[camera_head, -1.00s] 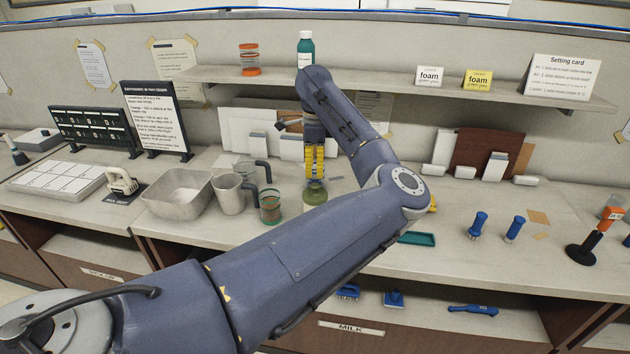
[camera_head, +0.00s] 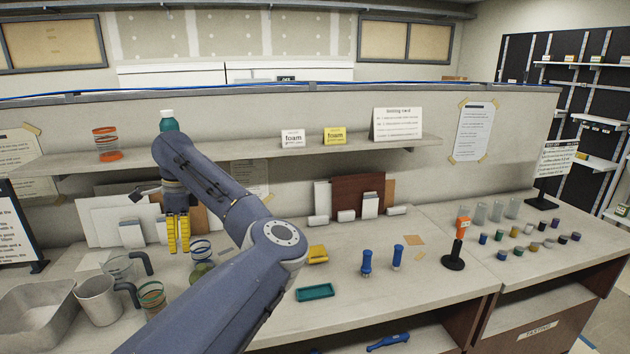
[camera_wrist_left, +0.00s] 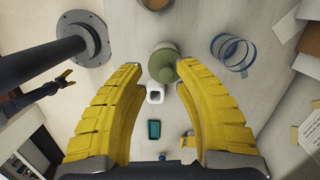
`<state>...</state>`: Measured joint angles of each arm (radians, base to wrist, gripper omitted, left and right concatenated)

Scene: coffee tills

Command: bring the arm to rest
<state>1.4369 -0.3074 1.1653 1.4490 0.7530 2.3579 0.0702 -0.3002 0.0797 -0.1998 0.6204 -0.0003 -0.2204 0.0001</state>
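My left gripper (camera_head: 179,250) points down over the counter, its yellow fingers above and a little left of a green round jar (camera_head: 201,272). In the left wrist view its fingers (camera_wrist_left: 160,72) stand wide apart with nothing gripped. The jar (camera_wrist_left: 163,64) shows beyond the fingertips, apart from them. My left arm reaches across the lower left of the head view and hides part of the counter.
A blue wire ring (camera_head: 201,249) stands close behind the jar. A metal jug (camera_head: 99,298) and a banded glass (camera_head: 152,297) are to the left. A shelf (camera_head: 255,156) holds a teal bottle (camera_head: 168,121).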

